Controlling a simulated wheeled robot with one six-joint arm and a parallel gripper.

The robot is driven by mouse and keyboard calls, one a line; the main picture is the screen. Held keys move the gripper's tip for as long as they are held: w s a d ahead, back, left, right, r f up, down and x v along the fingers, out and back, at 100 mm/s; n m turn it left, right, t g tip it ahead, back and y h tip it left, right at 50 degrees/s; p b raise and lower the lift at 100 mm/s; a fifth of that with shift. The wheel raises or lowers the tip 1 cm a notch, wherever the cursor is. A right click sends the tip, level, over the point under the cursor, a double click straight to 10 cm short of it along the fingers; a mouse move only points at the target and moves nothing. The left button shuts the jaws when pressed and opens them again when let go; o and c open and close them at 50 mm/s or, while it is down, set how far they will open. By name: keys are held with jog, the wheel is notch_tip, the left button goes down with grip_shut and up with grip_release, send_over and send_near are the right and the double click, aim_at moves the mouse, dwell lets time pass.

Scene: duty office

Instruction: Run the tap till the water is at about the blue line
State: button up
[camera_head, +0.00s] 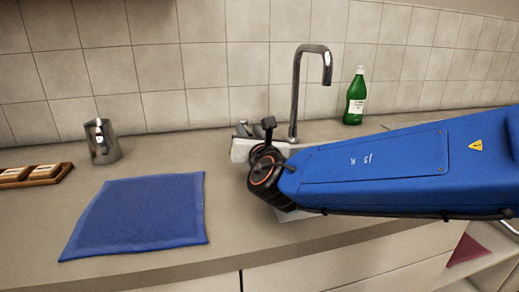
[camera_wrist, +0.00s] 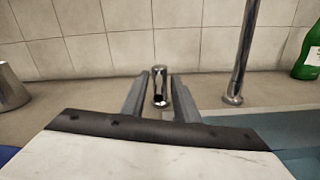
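The chrome tap (camera_head: 296,95) rises at the back of the counter, its spout bent over to the right. Its upright also shows in the wrist view (camera_wrist: 243,50). A small chrome post, seemingly the tap's handle (camera_wrist: 160,78), stands to the left of the upright. My gripper (camera_wrist: 160,90) is open, its two grey fingers on either side of the post in the picture. I cannot tell whether they touch it. In the head view my gripper (camera_head: 243,131) is partly hidden by my wrist. No water or blue line is visible; my arm blocks much of the sink area.
A metal jug (camera_head: 102,142) stands at the left by the tiled wall. A blue cloth (camera_head: 140,215) lies flat on the counter. A wooden tray (camera_head: 62,174) is at the far left. A green bottle (camera_head: 355,97) stands right of the tap.

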jog(key=v, duration=1.4)
jog(key=shift+s, duration=0.2)
jog(key=shift+d, duration=0.15)
